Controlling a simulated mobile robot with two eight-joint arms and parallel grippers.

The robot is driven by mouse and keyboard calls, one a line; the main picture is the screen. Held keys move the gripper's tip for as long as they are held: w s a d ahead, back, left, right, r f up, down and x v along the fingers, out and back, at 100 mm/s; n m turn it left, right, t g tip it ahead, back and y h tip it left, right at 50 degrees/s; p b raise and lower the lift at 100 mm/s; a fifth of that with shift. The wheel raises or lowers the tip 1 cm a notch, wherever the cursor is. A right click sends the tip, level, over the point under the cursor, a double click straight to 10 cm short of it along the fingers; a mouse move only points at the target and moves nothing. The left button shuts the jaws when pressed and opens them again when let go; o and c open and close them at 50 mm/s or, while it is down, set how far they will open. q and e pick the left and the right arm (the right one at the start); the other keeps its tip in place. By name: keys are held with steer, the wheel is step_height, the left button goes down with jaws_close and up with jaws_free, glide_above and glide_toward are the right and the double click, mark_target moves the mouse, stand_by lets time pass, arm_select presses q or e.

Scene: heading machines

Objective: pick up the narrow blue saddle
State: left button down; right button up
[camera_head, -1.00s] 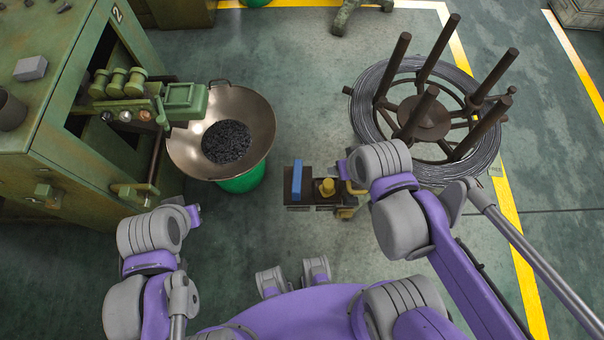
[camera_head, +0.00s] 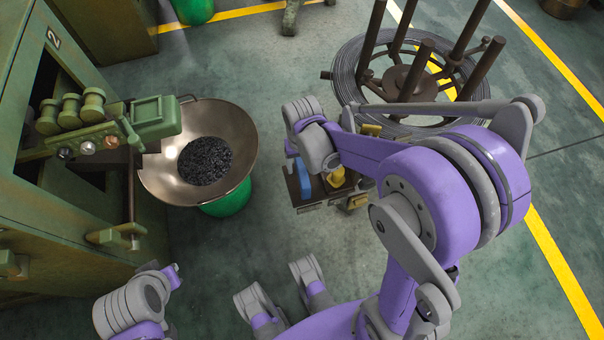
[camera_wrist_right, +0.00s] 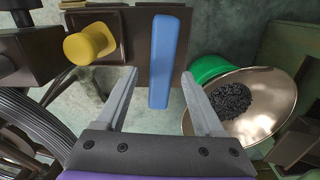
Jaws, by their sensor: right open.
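The narrow blue saddle (camera_head: 303,180) is a slim, long bar on the small dark stand in the head view, partly covered by my right arm. In the right wrist view the saddle (camera_wrist_right: 166,55) runs lengthwise between the lines of my right gripper's fingers (camera_wrist_right: 160,73). The fingers are open, one on each side, with gaps to both and nothing held. I cannot tell how far above or around it the tips are. Of my left arm, the wrist end shows at the lower left of the head view; its fingers cannot be made out.
A yellow knobbed piece (camera_wrist_right: 90,44) sits on the stand (camera_head: 308,208) beside the saddle. A metal bowl of dark pieces (camera_head: 165,183) rests on a green container (camera_head: 228,203) to the left. A wire coil on a posted rack (camera_head: 345,75) stands behind right. A green machine fills the left.

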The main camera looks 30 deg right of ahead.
step_height(320, 180, down, 6)
steer(key=shift+s+a+b, duration=0.15)
steer(key=shift+b, duration=0.65)
jaws_close()
